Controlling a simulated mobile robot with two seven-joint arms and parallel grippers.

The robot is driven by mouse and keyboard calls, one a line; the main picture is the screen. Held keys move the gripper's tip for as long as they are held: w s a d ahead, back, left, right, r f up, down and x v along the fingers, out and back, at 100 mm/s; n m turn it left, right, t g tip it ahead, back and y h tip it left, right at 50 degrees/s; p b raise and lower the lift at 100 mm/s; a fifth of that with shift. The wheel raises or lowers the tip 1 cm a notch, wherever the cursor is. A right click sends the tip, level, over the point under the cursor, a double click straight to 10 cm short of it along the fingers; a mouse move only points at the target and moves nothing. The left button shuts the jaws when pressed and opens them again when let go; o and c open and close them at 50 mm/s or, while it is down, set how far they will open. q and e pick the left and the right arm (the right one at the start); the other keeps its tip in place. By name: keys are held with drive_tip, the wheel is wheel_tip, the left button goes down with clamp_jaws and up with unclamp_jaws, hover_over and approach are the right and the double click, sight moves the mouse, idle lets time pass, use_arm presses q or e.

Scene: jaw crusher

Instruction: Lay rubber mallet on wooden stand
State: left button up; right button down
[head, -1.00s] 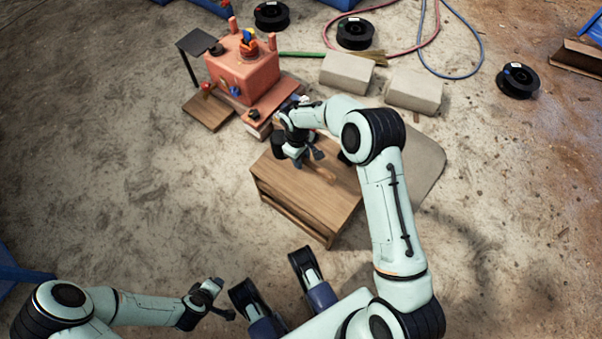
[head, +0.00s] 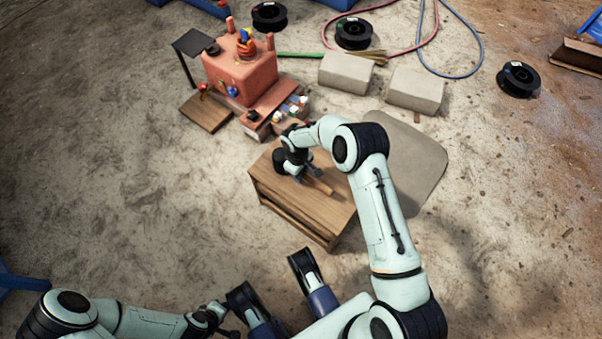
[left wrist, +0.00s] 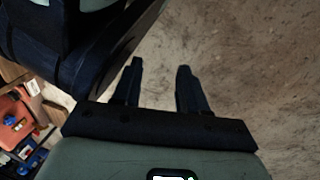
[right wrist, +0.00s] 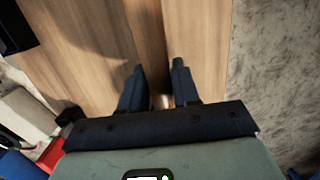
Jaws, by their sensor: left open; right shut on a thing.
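The wooden stand (head: 315,222) is a low brown box-like piece in the middle of the head view. My right gripper (head: 308,180) is over its top and shut on the rubber mallet's wooden handle (head: 321,187). In the right wrist view the handle (right wrist: 147,35) runs between the fingers (right wrist: 158,80) above the wood top (right wrist: 205,40). I cannot tell whether the mallet touches the stand. My left gripper (left wrist: 160,82) is open and empty, near the head view's bottom edge (head: 232,331).
A red jaw crusher (head: 240,72) stands behind the stand, with a small tray of parts (head: 291,107) close to the stand's back edge. Two grey blocks (head: 346,72) (head: 415,91) and a grey mat (head: 412,150) lie to the right. Floor left of the stand is clear.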

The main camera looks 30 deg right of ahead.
drive_tip(key=shift+f, duration=0.1)
drive_tip(key=c, duration=0.8)
unclamp_jaws()
use_arm(q)
drive_tip(key=shift+s+f, duration=0.1)
drive_tip(key=shift+s, duration=0.05)
drive_tip(key=w+r+t+p, duration=0.1)
drive_tip(key=w+r+p, duration=0.1)
drive_tip(key=w+r, duration=0.2)
drive_tip(key=shift+w+d+r+t+p, duration=0.3)
drive_tip(key=shift+w+d+r+t, duration=0.1)
drive_tip(key=shift+w, duration=0.35)
use_arm(e)
wheel_tip(320, 180, up, 12)
drive_tip(key=w, duration=0.1)
drive_tip(key=shift+w+a, duration=0.15)
drive_tip(key=shift+a, duration=0.1)
use_arm(q)
drive_tip(key=shift+s, duration=0.15)
